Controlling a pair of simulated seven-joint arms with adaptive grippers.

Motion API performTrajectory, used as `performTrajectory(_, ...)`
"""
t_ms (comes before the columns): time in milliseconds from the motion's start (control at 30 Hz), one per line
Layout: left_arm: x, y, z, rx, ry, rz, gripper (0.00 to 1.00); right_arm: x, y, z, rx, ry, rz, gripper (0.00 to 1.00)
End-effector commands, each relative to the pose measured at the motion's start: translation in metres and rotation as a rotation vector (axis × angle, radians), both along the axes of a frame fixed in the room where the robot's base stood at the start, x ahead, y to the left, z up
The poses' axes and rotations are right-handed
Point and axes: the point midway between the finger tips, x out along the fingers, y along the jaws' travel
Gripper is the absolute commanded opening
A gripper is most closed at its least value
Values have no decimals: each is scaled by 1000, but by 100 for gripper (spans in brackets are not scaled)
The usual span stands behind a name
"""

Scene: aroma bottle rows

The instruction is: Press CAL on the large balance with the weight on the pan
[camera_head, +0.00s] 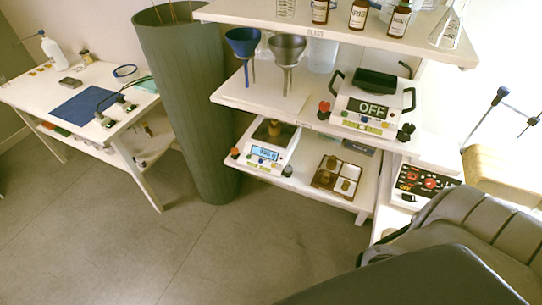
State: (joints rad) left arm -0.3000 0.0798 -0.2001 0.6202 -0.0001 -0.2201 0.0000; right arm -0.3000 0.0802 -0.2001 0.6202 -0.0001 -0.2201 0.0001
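A white balance (268,148) stands on the lower shelf with its blue display lit; the digits are too small to read. A brass-coloured weight (275,127) stands on its pan. Small coloured buttons line its front edge, but no CAL label is readable. A bigger white device (372,104) with black side handles and a dark top plate stands on the shelf above, its display reading OFF. It also has small coloured buttons along its front. I cannot tell for certain which one is the large balance. Neither of my grippers is in view.
A tray (324,184) with brass-coloured weights lies right of the lower balance. Blue (243,42) and grey (287,47) funnels stand on the middle shelf. A tall green bin (190,100) stands left of the shelves. Dark grey shapes fill the lower right. The floor in front is clear.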

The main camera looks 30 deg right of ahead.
Motion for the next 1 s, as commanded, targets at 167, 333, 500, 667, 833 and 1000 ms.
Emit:
performTrajectory(167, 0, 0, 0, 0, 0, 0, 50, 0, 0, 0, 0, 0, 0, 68)
performTrajectory(333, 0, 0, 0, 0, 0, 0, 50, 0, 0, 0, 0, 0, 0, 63)
performTrajectory(500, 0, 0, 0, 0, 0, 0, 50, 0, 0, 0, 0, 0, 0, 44)
performTrajectory(667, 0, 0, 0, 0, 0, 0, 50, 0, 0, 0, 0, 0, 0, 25)
performTrajectory(833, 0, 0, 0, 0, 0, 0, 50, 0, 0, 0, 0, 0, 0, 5)
performTrajectory(1000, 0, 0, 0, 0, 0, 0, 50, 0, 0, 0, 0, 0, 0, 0)
